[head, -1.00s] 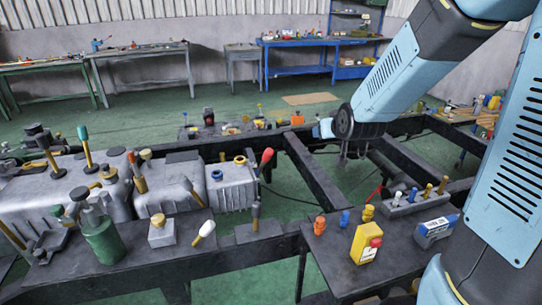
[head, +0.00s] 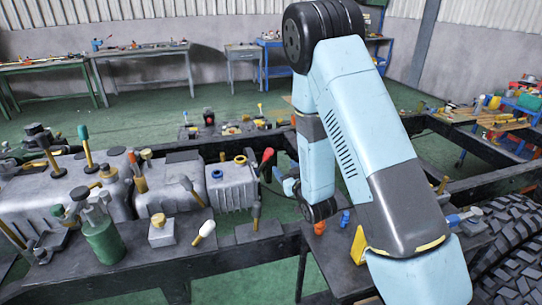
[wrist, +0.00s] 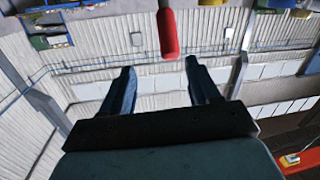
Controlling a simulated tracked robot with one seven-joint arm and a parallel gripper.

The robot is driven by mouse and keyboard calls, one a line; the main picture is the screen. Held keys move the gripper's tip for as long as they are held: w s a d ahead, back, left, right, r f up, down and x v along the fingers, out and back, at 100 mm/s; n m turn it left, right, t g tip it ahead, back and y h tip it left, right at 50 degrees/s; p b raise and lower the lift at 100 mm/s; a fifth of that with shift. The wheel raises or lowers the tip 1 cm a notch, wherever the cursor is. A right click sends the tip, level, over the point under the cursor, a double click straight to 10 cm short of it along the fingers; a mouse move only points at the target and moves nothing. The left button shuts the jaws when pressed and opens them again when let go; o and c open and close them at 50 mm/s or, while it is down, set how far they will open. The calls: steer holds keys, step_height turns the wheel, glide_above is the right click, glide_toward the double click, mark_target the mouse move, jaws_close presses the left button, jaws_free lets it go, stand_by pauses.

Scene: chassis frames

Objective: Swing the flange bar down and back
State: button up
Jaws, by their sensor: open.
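A bar with a red grip (head: 267,155) stands at the right end of the grey metal housings (head: 232,185) in the head view, leaning slightly right; I cannot be sure it is the flange bar. My gripper (head: 277,173) is close to its right, partly hidden by my own arm. In the wrist view my gripper (wrist: 158,66) is open, with two dark fingers apart and nothing between them. A red grip (wrist: 168,35) hangs into that view from the top edge, just beyond the fingertips and between their lines. I see no contact.
A green bottle (head: 103,235) stands at the front left. Dark chassis rails (head: 200,262) run around. A large tyre (head: 512,240) is at the right.

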mark_target(268, 154)
steer(key=shift+y, duration=0.4)
steer(key=x, duration=0.9)
steer(key=f+x, duration=0.1)
steer(key=x, duration=0.3)
steer(key=shift+a+f, duration=0.1)
steer(key=shift+a, duration=0.35)
